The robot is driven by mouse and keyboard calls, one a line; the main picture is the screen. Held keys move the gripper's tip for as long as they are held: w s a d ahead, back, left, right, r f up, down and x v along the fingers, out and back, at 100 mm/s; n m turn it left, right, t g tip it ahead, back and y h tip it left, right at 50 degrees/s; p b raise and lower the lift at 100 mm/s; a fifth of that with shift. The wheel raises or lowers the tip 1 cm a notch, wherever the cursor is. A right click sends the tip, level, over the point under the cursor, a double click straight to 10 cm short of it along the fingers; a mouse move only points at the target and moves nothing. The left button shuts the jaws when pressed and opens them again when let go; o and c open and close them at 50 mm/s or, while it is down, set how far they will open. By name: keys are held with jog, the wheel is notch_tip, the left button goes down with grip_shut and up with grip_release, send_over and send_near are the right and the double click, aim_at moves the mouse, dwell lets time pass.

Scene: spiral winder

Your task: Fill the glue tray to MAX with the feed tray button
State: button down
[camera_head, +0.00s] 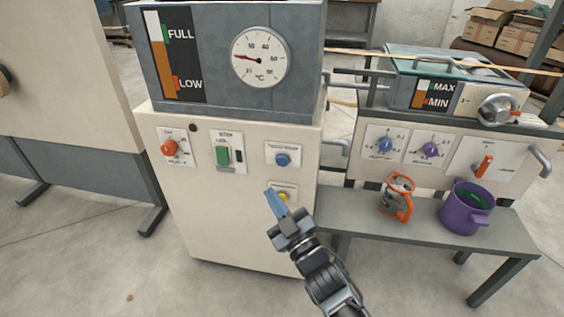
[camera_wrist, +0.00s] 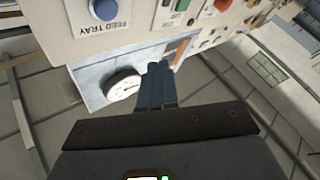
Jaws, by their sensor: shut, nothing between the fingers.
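The blue feed tray button (camera_head: 282,160) sits on a white plate on the cream cabinet's front. In the wrist view the button (camera_wrist: 104,9) is at the upper left above its "FEED TRAY" label, upside down. My gripper (camera_head: 269,191) is shut and empty, its blue fingers pointing up in front of the cabinet, below and left of the button and apart from it. The fingers also show in the wrist view (camera_wrist: 156,68). The glue tray (camera_head: 400,93) is at the upper right. Its MAX/MIN gauge (camera_head: 433,95) has an orange column, its exact level too small to read.
A yellow button (camera_head: 284,197) is just below the blue one, beside my fingers. The tank's FULL/LOW gauge (camera_head: 172,58) and a dial (camera_head: 260,57) are above. An orange jug (camera_head: 397,198) and a purple mug (camera_head: 467,207) stand on the grey bench (camera_head: 348,212) at right.

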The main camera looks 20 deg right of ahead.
aim_at(282, 161)
jog(key=shift+w+d, duration=0.1)
jog(key=w+d+b, duration=0.1)
jog(key=w+d, duration=0.4)
jog(key=w, duration=0.2)
jog(key=shift+b, duration=0.35)
jog(key=shift+d, duration=0.1)
dwell(1.8)
jog(key=shift+w+d, duration=0.15)
jog(key=shift+w, duration=0.15)
jog(key=shift+w+d, duration=0.25)
jog(key=shift+w, duration=0.1)
dwell(4.3)
